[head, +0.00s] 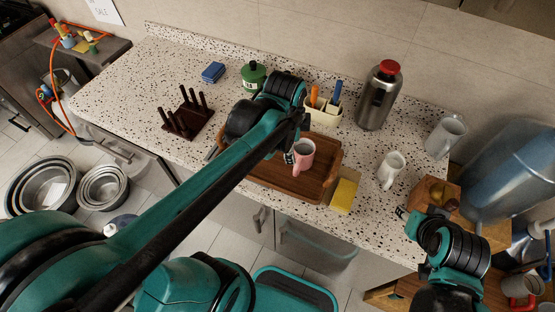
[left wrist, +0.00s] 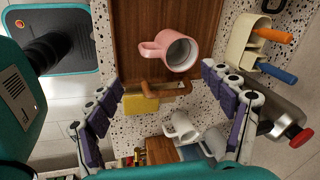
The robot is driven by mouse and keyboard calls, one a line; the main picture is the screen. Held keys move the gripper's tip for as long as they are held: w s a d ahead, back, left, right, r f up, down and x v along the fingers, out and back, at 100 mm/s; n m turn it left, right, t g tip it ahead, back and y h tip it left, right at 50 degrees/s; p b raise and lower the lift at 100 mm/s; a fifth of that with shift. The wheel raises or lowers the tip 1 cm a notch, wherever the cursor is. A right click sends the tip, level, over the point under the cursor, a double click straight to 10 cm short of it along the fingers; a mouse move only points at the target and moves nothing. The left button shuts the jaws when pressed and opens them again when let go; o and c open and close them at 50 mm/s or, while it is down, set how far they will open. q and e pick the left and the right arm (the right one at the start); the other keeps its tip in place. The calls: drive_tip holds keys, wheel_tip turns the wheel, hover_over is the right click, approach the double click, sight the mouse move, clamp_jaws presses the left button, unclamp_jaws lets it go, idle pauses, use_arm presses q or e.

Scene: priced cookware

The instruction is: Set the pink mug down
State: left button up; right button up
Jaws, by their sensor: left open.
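The pink mug (head: 304,152) stands upright on the brown wooden tray (head: 277,181) on the speckled counter. In the left wrist view the mug (left wrist: 165,50) shows its open rim, with its handle toward the left. My left gripper (left wrist: 162,77) is open, its purple-padded fingers spread wide, with the mug beyond the fingertips and clear of both. In the head view my left gripper (head: 290,156) is just left of the mug, mostly hidden behind my arm. My right arm is at the lower right in the head view; its fingers cannot be made out clearly.
A yellow sponge or box (head: 344,193) lies at the tray's right end. A white mug (head: 391,169), a white pitcher (head: 445,136) and a steel flask (head: 378,96) stand to the right. A utensil holder (head: 323,108) is behind the tray. A dark peg rack (head: 187,116) stands left.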

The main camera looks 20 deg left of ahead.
use_arm(q)
drive_tip(key=s+a+n+t, duration=0.1)
drive_tip(key=s+n+t, duration=0.3)
drive_tip(key=s+n, duration=0.4)
drive_tip(key=n, duration=0.7)
drive_tip(key=shift+s+a, duration=0.35)
